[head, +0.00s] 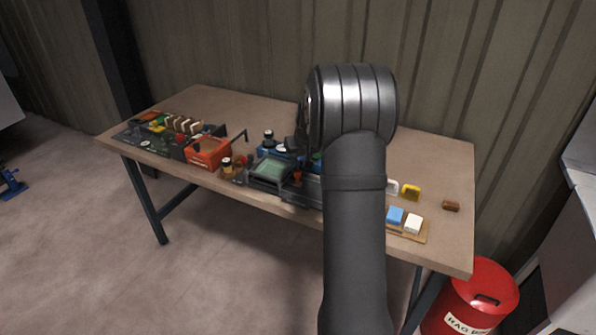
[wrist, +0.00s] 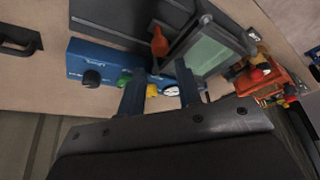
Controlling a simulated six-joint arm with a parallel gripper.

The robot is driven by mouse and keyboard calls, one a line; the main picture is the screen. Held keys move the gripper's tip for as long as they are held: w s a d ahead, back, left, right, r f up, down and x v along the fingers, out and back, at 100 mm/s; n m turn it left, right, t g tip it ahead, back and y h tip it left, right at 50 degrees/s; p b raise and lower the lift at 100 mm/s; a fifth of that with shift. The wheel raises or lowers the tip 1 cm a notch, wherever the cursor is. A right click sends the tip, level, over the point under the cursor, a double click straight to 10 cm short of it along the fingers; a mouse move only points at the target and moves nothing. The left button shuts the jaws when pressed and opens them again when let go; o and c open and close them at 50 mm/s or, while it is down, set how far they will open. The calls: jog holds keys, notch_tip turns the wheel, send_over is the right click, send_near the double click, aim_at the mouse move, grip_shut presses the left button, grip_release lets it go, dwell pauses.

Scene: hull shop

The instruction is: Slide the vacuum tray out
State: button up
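A tray-like dark frame with a pale green panel (head: 272,170), which I take for the vacuum tray, lies at the front middle of the bench. In the wrist view its green panel (wrist: 212,48) is at upper right. An orange-red knob or handle (wrist: 158,42) stands beside it and also shows in the head view (head: 297,177). My gripper (wrist: 160,84) is open, its two fingers apart over the blue control box (wrist: 92,68), with nothing seen between them but the box's buttons and gauge. In the head view my arm hides most of the gripper.
An orange box (head: 208,153) and a dark board with small parts (head: 150,140) are at left. A wooden board with blue (head: 395,214) and white blocks (head: 413,224) is at right. A black handle (wrist: 18,40) shows in the wrist view. A red bin (head: 475,300) stands on the floor.

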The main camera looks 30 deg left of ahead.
aim_at(298, 172)
jog(key=x, duration=0.6)
jog(key=shift+w+a+f, duration=0.1)
jog(key=shift+a+f, duration=0.05)
jog(key=shift+f, duration=0.25)
